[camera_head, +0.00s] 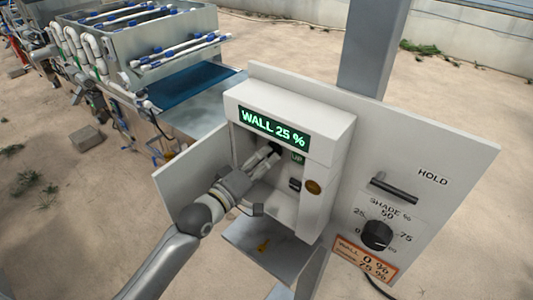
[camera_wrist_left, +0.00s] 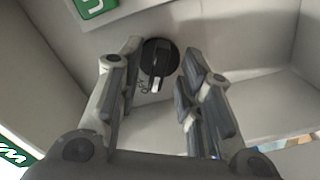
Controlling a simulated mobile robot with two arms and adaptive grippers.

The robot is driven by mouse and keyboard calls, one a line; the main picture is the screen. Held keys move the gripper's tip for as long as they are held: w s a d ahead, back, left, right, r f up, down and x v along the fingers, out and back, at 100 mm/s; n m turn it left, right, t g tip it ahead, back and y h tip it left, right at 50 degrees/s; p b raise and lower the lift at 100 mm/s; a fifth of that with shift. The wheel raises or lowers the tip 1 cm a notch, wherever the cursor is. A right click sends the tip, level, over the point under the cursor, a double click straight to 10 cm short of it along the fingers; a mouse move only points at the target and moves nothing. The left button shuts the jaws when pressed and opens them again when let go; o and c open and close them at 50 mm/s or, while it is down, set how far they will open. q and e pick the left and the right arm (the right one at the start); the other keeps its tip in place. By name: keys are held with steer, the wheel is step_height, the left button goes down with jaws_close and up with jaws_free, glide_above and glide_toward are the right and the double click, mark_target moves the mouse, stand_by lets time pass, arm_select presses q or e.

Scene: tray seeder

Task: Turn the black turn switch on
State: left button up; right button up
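The black turn switch (camera_wrist_left: 159,58) is a round knob with a white pointer mark, set in the recess of a white control box. In the left wrist view its pointer points down, beside small lettering I cannot read clearly. My left gripper (camera_wrist_left: 160,75) is open, with one finger on each side of the switch; I cannot tell whether either finger touches it. In the head view my left gripper (camera_head: 268,157) reaches into the box's recess, and its fingers mostly hide the switch. My right gripper is not in view.
The white box (camera_head: 322,129) has a green display reading WALL 25 %, an UP label (camera_head: 297,157), a black rocker (camera_head: 295,184) and an amber button (camera_head: 313,187). To the right are a black SHADE % dial (camera_head: 377,235) and a black bar handle (camera_head: 394,190) marked HOLD.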

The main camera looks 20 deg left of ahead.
arm_select(q)
steer(key=shift+w+d, duration=0.25)
steer(key=shift+w, duration=0.35)
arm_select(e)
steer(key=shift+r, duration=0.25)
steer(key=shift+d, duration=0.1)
arm_select(q)
jaws_close()
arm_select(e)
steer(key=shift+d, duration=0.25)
arm_select(q)
steer(key=shift+m, duration=0.3)
steer(key=m+p, duration=0.1)
steer(key=m, duration=0.4)
steer(key=shift+a+f+m, duration=0.1)
steer(key=shift+m, duration=0.2)
steer(key=m, duration=0.3)
steer(key=shift+a+m, duration=0.1)
steer(key=shift+m, duration=1.2)
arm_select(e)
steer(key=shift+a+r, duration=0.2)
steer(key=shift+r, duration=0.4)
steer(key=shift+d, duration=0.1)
